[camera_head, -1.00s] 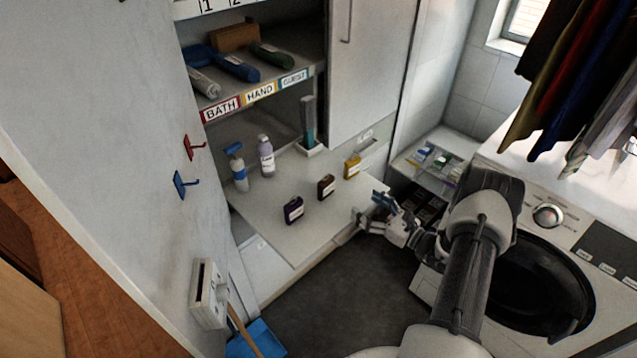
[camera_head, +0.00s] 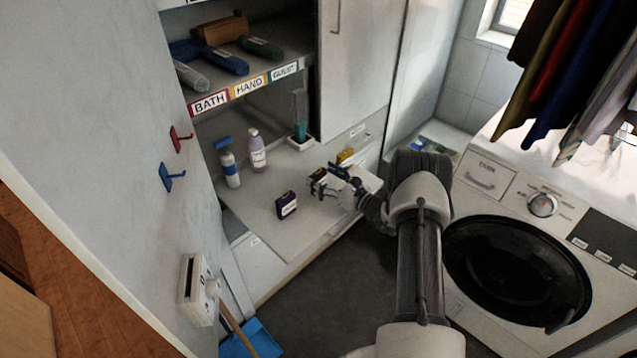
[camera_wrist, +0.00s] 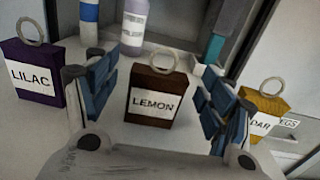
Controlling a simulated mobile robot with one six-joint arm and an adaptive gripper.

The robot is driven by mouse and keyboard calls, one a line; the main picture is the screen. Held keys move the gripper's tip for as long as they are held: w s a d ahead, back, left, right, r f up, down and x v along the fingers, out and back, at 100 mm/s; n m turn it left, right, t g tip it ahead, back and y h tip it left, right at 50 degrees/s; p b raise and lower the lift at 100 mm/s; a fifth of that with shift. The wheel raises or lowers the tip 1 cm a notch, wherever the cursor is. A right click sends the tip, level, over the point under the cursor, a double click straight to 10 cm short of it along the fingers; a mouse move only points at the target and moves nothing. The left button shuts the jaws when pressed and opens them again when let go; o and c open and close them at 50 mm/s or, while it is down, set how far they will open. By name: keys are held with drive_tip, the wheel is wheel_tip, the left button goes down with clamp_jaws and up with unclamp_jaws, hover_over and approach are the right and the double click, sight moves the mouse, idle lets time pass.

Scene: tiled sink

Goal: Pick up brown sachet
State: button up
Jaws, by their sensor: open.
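The brown sachet (camera_wrist: 157,93) has a white label reading LEMON and a metal ring on top. It stands upright on the light counter in the wrist view, between the blue fingers of my gripper (camera_wrist: 155,100). The fingers are apart, with a gap on each side of the sachet. In the head view my gripper (camera_head: 337,184) is at the brown sachet (camera_head: 318,182) and partly covers it.
A purple sachet labelled LILAC (camera_wrist: 27,72) stands to the left and a yellow sachet (camera_wrist: 265,110) to the right. The counter's front left (camera_head: 262,238) is clear.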

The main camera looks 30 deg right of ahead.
drive_tip(key=shift+x, duration=1.1)
drive_tip(key=shift+c, duration=0.5)
drive_tip(key=c, duration=1)
drive_tip(key=shift+r, duration=0.1)
wheel_tip(320, 180, up, 20)
drive_tip(key=p, duration=0.4)
